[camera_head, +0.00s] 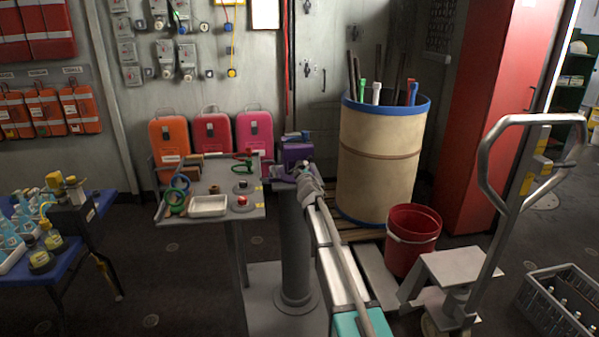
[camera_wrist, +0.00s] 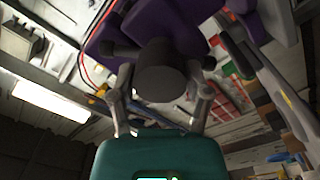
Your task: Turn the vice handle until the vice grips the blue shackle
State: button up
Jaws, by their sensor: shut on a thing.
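My gripper (camera_head: 306,178) is at the near side of the vice. In the wrist view my gripper (camera_wrist: 162,105) has a finger on each side of the dark, round-ended vice handle (camera_wrist: 160,75) and is shut on it. The purple vice body (camera_wrist: 185,28) shows behind it. The shackle cannot be made out clearly in the wrist view, and my arm hides part of the vice in the head view.
The worktable (camera_head: 238,212) holds a white tray (camera_head: 208,206), green and blue rings and small parts. A big beige drum (camera_head: 379,150) stands right of the vice, with a red bucket (camera_head: 412,240) before it. A blue table (camera_head: 98,203) with bottles is at left.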

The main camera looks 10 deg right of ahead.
jog(key=m, duration=0.4)
jog(key=shift+w, duration=0.15)
jog(key=shift+r, duration=0.1)
jog(key=shift+m, duration=1.2)
jog(key=m, duration=0.6)
jog(key=o, duration=1.1)
jog(key=shift+o, duration=0.2)
